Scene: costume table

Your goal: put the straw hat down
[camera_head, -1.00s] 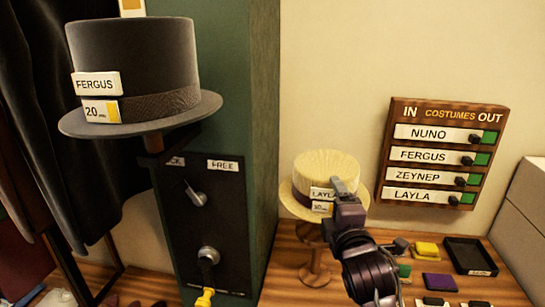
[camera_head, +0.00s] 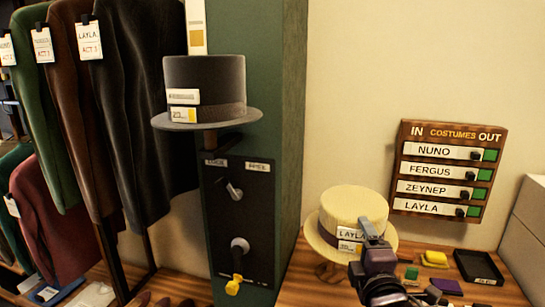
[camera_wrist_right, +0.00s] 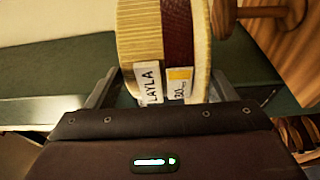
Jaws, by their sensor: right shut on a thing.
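The straw hat (camera_head: 352,207) is pale yellow with a dark band and a LAYLA label, at the right of the head view. My right gripper (camera_head: 370,229) is at its front, over the label side. In the right wrist view the hat (camera_wrist_right: 140,35) sits between my two fingers, which are shut on it. A wooden hat stand (camera_head: 330,271) shows below the brim; it also shows beside the brim in the wrist view (camera_wrist_right: 272,14). I cannot tell whether the hat rests on it. My left gripper is not in view.
A dark grey hat (camera_head: 205,88) sits on a peg by the green cabinet (camera_head: 270,160). A COSTUMES board (camera_head: 447,172) hangs on the wall. A black tray (camera_head: 479,266) and small coloured blocks (camera_head: 434,258) lie on the wooden table right of my gripper. Garments (camera_head: 88,110) hang at the left.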

